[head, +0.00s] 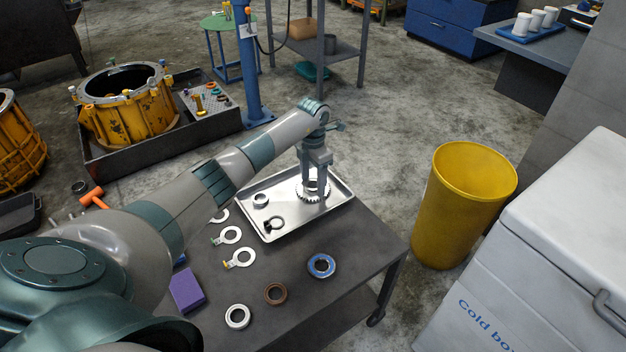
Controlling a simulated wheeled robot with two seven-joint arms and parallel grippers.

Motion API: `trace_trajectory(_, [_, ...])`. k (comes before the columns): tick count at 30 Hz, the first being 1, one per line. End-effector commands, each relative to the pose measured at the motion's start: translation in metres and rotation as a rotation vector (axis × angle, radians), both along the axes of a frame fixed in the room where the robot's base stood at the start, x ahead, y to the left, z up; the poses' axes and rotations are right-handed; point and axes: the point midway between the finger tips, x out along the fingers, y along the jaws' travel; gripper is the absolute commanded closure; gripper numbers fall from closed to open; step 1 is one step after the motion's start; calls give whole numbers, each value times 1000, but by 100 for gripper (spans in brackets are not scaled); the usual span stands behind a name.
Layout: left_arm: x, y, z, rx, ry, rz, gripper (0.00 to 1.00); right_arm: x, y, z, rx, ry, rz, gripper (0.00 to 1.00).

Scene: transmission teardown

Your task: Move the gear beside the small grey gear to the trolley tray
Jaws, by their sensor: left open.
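The metal trolley tray (334,207) lies on the dark trolley top. A toothed silver gear (313,196) lies in its right half. My left gripper (313,186) points down right over this gear, with its open fingers at the gear; whether they touch it is hard to tell. A small grey ring-shaped part (260,200) and a dark ring with a small tab (275,222) lie in the tray's left part. I cannot tell for sure which part is the small grey gear. My right gripper is out of view.
On the trolley top (335,301) lie a blue ring (321,265), a brown ring (275,293), a white ring (237,316), several tagged white washers (240,258) and a purple block (187,290). A yellow bin (460,205) and a white cold box (560,240) stand to the right.

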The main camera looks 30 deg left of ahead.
Motion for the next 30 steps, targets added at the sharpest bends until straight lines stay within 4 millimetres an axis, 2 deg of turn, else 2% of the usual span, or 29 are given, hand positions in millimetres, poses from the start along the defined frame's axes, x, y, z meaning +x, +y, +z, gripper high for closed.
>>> trace_trajectory(5, [0, 0, 4, 0, 0, 0, 43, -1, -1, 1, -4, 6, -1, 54])
trace_trajectory(11, [1, 0, 22, 2, -3, 0, 43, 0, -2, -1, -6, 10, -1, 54])
trace_trajectory(24, [1, 0, 97, 1, -3, -1, 43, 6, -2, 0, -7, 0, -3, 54])
trace_trajectory(30, [0, 0, 117, 0, -1, 0, 43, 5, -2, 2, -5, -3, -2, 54])
